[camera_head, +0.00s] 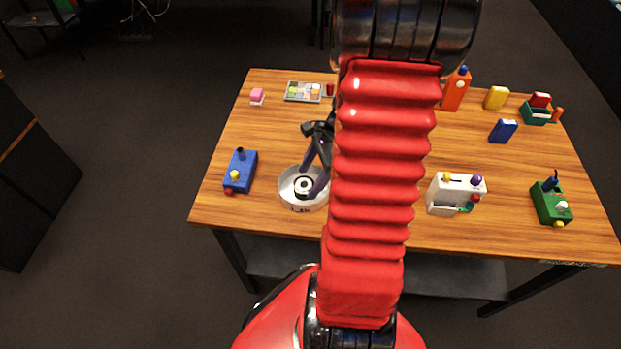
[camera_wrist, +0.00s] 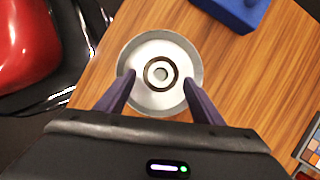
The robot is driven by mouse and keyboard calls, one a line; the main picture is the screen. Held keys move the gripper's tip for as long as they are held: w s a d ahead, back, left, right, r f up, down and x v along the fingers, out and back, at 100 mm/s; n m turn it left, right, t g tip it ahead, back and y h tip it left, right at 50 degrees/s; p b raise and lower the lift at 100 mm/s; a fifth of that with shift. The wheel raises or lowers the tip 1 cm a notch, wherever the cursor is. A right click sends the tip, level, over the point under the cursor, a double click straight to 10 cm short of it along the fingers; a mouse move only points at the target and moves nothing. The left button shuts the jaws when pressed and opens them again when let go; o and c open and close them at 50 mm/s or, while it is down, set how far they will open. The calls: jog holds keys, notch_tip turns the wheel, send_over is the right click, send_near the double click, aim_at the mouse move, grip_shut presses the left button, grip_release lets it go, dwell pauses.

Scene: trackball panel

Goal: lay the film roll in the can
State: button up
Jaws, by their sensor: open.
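The can (camera_head: 284,199) is a round, shallow, pale vessel with dark lettering on its front, near the table's front left edge. In the wrist view its grey rim (camera_wrist: 160,34) surrounds a whitish inside. The film roll (camera_head: 304,185), a small dark ring with a pale centre, shows inside the can's outline, near its middle; in the wrist view the roll (camera_wrist: 161,73) looks flat and sits within the rim. My gripper (camera_wrist: 159,78) is open, its dark fingertips on either side of the roll, apart from it, over the can. In the head view my gripper (camera_head: 313,180) is partly hidden by my arm.
A blue box with knobs (camera_head: 240,172) stands left of the can. A white panel box (camera_head: 455,194) and a green box (camera_head: 551,203) stand to the right. My red arm hides the table's middle.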

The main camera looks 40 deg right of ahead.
jog(key=v, duration=0.9)
jog(key=shift+r, duration=0.3)
jog(key=a+r+n+t+h, duration=0.1)
jog(key=a+r+n, duration=0.4)
jog(key=a+n, duration=0.3)
jog(key=s+a+r+n+t+h, duration=0.1)
jog(key=a+r+n, duration=0.4)
jog(key=a+n, duration=0.3)
jog(key=a+r+n+t+h, duration=0.1)
jog(key=a+r+n, duration=0.3)
jog(key=a+n, duration=0.4)
jog(key=a+h, duration=0.1)
jog(key=a, duration=0.1)
jog(key=shift+s+a+r, duration=0.2)
jog(key=shift+a+r, duration=0.15)
jog(key=shift+r, duration=0.05)
